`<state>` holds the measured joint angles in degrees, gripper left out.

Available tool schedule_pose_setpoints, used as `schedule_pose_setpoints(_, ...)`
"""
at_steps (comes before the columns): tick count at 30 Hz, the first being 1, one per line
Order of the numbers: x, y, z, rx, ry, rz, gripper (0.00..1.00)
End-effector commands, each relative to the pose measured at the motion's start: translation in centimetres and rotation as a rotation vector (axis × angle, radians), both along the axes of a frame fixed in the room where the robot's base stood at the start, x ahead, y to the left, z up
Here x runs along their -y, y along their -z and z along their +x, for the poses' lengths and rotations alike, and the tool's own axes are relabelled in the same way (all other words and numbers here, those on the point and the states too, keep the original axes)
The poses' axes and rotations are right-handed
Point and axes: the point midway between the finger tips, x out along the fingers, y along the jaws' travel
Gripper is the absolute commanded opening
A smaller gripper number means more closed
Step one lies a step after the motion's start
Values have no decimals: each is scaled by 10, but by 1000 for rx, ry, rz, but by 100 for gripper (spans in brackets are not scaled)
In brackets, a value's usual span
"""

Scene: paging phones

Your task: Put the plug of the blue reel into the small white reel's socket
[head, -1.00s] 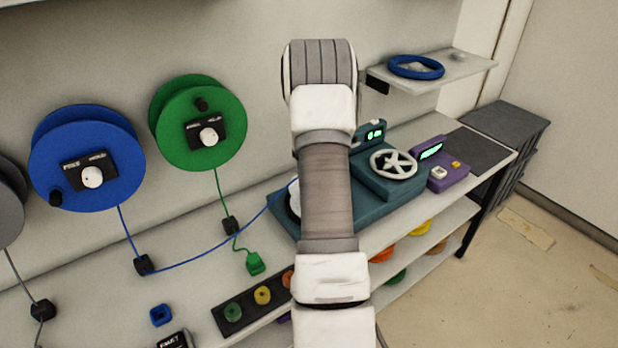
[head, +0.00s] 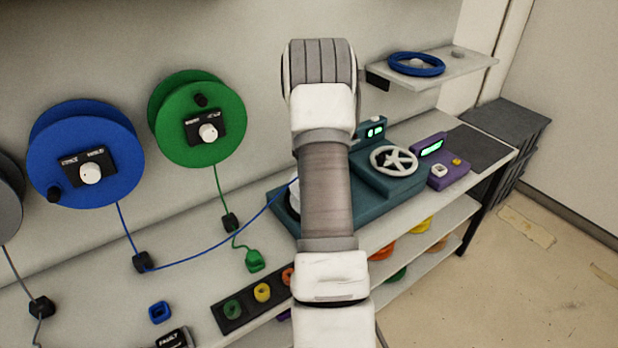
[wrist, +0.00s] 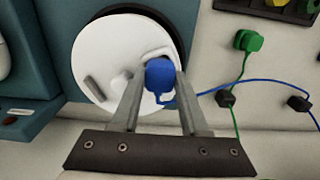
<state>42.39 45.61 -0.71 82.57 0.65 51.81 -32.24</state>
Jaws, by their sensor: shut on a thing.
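The blue reel (head: 82,160) hangs on the wall at the left in the head view. Its blue cord (head: 205,262) runs through a black block on the bench and off behind my arm. In the wrist view my gripper (wrist: 158,85) is shut on the blue plug (wrist: 160,76). The plug is over the right part of the small white reel (wrist: 100,60), near the light opening at its upper right. Whether the plug is in the socket or just above it I cannot tell. In the head view my arm hides the gripper, the plug and most of the white reel.
The green reel (head: 198,118) hangs beside the blue one, with its green plug (head: 254,261) on the bench. A teal machine (head: 385,190) with a white handwheel and a purple box (head: 448,172) stand right of my arm.

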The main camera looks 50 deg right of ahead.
Motion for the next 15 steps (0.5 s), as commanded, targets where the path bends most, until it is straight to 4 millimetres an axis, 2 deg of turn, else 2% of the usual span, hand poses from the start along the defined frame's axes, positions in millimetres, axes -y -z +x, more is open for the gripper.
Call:
schedule_pose_setpoints(10, 0, 1, 0, 0, 0, 0, 4)
schedule_pose_setpoints(11, 0, 1, 0, 0, 0, 0, 48)
schedule_pose_setpoints(15, 0, 1, 0, 0, 0, 0, 73)
